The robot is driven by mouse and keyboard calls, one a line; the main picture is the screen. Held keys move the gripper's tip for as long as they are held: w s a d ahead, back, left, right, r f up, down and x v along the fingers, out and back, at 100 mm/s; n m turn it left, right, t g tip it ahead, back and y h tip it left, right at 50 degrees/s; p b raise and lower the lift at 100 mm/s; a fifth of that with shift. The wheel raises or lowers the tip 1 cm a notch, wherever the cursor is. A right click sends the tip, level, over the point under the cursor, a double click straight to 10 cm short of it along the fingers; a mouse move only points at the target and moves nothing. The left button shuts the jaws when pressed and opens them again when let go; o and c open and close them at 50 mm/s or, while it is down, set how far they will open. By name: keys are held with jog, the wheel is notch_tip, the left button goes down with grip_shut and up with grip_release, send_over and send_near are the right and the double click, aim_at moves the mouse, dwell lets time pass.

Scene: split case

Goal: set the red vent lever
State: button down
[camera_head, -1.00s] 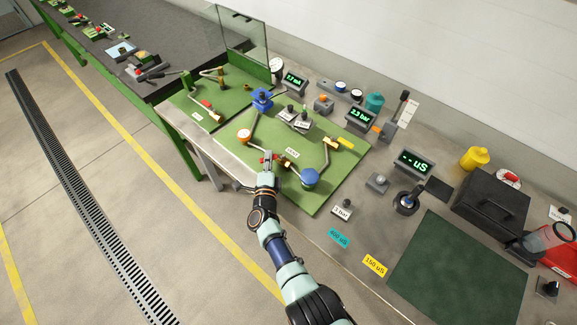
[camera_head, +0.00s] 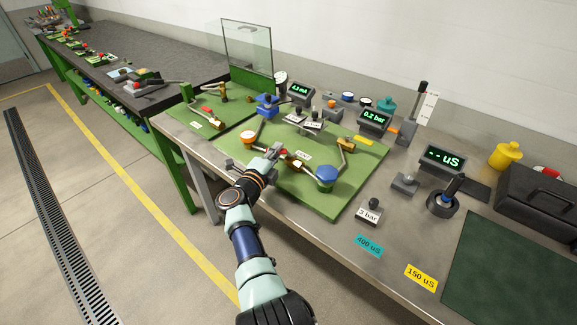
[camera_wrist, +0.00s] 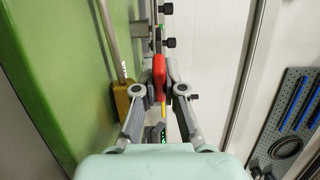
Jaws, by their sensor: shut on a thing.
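The red vent lever (camera_wrist: 158,72) shows in the wrist view between the two fingers of my gripper (camera_wrist: 158,80), which is shut on it. A little of the red lever (camera_head: 284,153) shows there; the fingers hide the rest. The lever's exact angle is hard to tell.
A blue round knob (camera_head: 327,175) stands right of my gripper and an orange-and-white knob (camera_head: 248,138) left of it. A pressure display (camera_head: 374,121) reads about 0.2 bar. Pipes cross the green panel (camera_head: 300,200). A clear screen (camera_head: 247,50) stands behind.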

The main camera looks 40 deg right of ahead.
jog(key=shift+f, duration=0.1)
dwell(0.3)
jog(key=c, duration=1.2)
grip_release()
jog(key=shift+c, duration=0.2)
jog(key=shift+v, duration=3.75)
